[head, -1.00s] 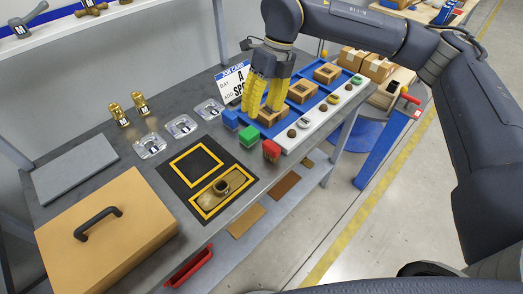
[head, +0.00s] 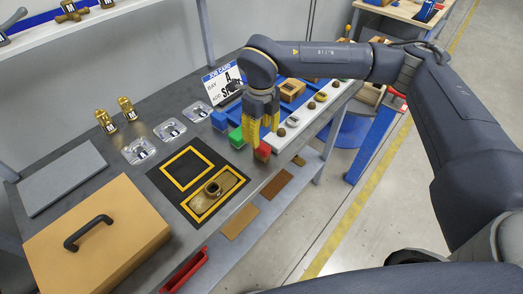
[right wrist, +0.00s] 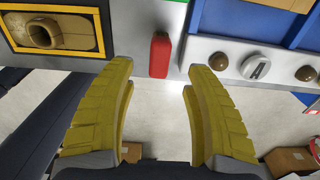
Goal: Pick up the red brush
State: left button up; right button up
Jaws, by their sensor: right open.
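The red brush shows as a small red block (head: 262,152) at the front edge of the bench, at the near end of a row with a green and a blue block. My right gripper (head: 261,136) is right at it in the head view, its yellow fingers pointing down and partly covering it. In the right wrist view the red brush (right wrist: 160,54) lies ahead, between the lines of the two open fingers (right wrist: 160,68). A gap shows on each side, and nothing is held. I cannot tell the height of the fingertips over it. My left gripper is not in view.
The green block (head: 236,138) and blue block (head: 220,120) stand close behind. A white strip with round knobs (right wrist: 219,61) is to the right. A yellow-framed black mat (head: 172,196) with a brass part lies to the left. Open floor lies beyond the bench's front edge.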

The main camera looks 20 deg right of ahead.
aim_at(261, 145)
jog(key=shift+s+f, duration=0.1)
jog(key=shift+f, duration=3.35)
jog(key=shift+c, duration=0.3)
grip_shut()
